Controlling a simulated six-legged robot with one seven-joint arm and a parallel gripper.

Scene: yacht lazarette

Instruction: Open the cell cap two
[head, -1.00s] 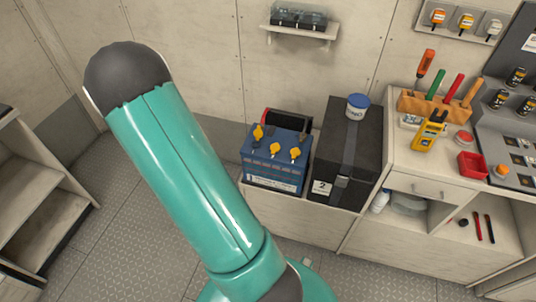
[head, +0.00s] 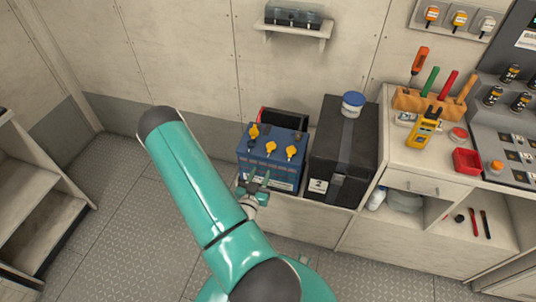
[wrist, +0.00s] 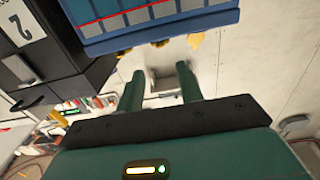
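A blue battery (head: 270,172) stands on a low ledge by the back wall. Three yellow caps sit along its top: a left cap (head: 253,131), a middle cap (head: 270,147) and a right cap (head: 291,152). No numbers on the caps can be read. My gripper (head: 255,186) is in front of the battery's lower left face. In the wrist view its two green fingers (wrist: 160,76) are apart with nothing between them. The battery (wrist: 145,22) fills the top of that view, with bits of yellow caps at its edge.
A black box (head: 345,150) labelled 2 stands close to the battery's right, with a blue-lidded tub (head: 353,104) on top. A red-edged dark case (head: 283,121) is behind the battery. A tool counter (head: 405,165) is further right. Floor at left is clear.

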